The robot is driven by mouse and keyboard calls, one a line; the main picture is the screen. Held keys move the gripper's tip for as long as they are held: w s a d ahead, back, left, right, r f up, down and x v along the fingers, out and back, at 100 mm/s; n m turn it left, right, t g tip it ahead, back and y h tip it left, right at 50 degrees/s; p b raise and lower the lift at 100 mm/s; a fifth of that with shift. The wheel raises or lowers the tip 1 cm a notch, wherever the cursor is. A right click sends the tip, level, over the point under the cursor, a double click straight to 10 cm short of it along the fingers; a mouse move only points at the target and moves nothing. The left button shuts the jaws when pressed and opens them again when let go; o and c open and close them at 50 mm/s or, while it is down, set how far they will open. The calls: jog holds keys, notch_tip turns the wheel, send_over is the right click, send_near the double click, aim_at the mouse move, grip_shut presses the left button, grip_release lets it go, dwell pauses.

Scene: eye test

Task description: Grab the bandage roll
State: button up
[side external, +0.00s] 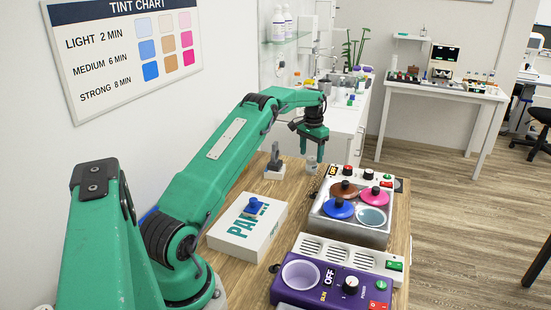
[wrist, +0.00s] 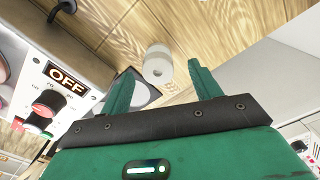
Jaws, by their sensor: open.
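The bandage roll is a small white cylinder with a hole in its end. In the wrist view the bandage roll (wrist: 157,66) stands on the wood table ahead of my gripper (wrist: 160,72), in line with the gap between the two green fingers. The fingers are apart, with nothing between them that I can see. In the side view my gripper (side external: 311,153) points down over the back of the table. The roll (side external: 312,164) shows small and pale just under the fingertips. I cannot tell if a finger touches it.
A heater with coloured-lid pots (side external: 318,208) stands right of the roll. A white counter (side external: 345,119) is behind.

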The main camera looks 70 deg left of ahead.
aim_at(312, 158)
jog(key=shift+w+d+f, duration=0.1)
jog(key=shift+d+f, duration=0.05)
jog(key=shift+f, duration=2.7)
jog(key=c, duration=1.1)
jog(key=shift+o, duration=0.2)
jog(key=shift+r, duration=5.05)
